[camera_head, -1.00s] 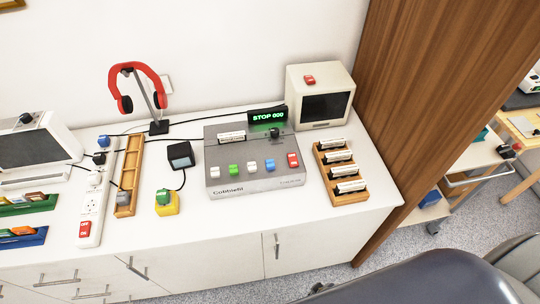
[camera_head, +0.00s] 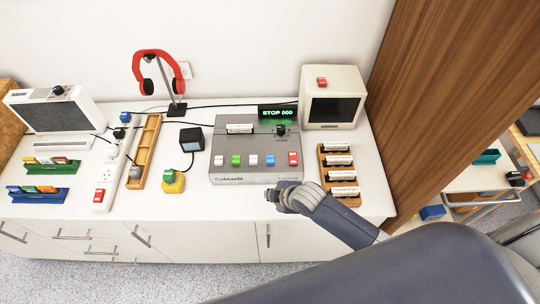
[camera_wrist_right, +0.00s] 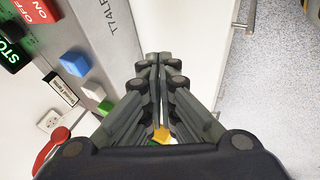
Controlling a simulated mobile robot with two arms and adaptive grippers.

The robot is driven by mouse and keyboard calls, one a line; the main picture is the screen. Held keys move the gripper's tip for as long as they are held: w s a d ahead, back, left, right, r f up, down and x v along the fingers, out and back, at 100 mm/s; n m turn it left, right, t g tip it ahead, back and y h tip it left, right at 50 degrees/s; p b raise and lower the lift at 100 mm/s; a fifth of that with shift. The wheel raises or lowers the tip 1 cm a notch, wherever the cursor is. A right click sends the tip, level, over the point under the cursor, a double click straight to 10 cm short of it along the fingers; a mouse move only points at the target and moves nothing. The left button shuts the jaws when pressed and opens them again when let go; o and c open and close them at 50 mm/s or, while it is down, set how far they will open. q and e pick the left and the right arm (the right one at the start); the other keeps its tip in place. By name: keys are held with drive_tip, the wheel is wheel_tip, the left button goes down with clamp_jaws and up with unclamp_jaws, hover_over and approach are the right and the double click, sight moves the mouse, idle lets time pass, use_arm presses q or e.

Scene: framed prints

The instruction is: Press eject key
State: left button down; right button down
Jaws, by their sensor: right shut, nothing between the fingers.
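A grey deck (camera_head: 226,178) stands on the white counter, with a row of keys: a white key (camera_head: 219,160), a green key (camera_head: 236,160), another white key (camera_head: 253,160), a blue key (camera_head: 270,160) and a red key (camera_head: 293,158). I cannot read which key is eject. My right gripper (camera_head: 270,195) is shut and empty, just in front of the deck's front edge, apart from the keys. In the right wrist view its fingers (camera_wrist_right: 152,60) are together, with the blue key (camera_wrist_right: 75,63) to their left. My left gripper is not in view.
A tray of labelled cartridges (camera_head: 325,172) stands right of the deck, near my right arm. A display (camera_head: 278,114) reading STOP 000 and a small monitor (camera_head: 333,97) stand behind. The counter's front strip is mostly clear.

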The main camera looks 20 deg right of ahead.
drive_tip(key=w+r+n+t+p, duration=0.1)
drive_tip(key=w+r+n, duration=0.7)
wheel_tip(320, 180, up, 7)
drive_tip(key=n+t+y+p, duration=0.1)
drive_tip(key=n+p, duration=0.1)
drive_tip(key=n, duration=0.6)
hover_over(273, 157)
drive_tip(key=shift+f, duration=0.2)
wheel_tip(273, 157, down, 8)
drive_tip(key=b, duration=0.8)
drive_tip(key=shift+f+b, duration=0.3)
drive_tip(key=shift+f, duration=0.1)
drive_tip(key=shift+f, duration=0.15)
drive_tip(key=shift+f, duration=0.25)
